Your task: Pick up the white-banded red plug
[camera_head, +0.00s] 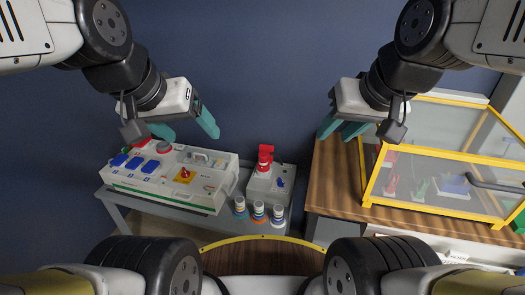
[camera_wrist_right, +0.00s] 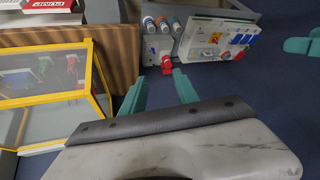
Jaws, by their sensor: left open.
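A red plug-like piece (camera_head: 265,157) stands on a small light grey box (camera_head: 262,187) at the middle of the bench. It also shows in the right wrist view (camera_wrist_right: 166,64), beyond my fingertips. No white band can be made out on it at this size. My left gripper (camera_head: 185,127) is open and empty, raised above the large socket box (camera_head: 190,160). My right gripper (camera_head: 341,130) is raised to the right of the red piece, near the wooden table. In the wrist view its teal fingers (camera_wrist_right: 160,90) are apart with nothing between them.
A yellow-framed clear case (camera_head: 440,155) with red and green pieces inside stands on the wooden table (camera_head: 335,180). Several blue sockets and a red button are on the large box. Three white-bodied bottles (camera_head: 259,212) stand in front of the small box. The air between my grippers is clear.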

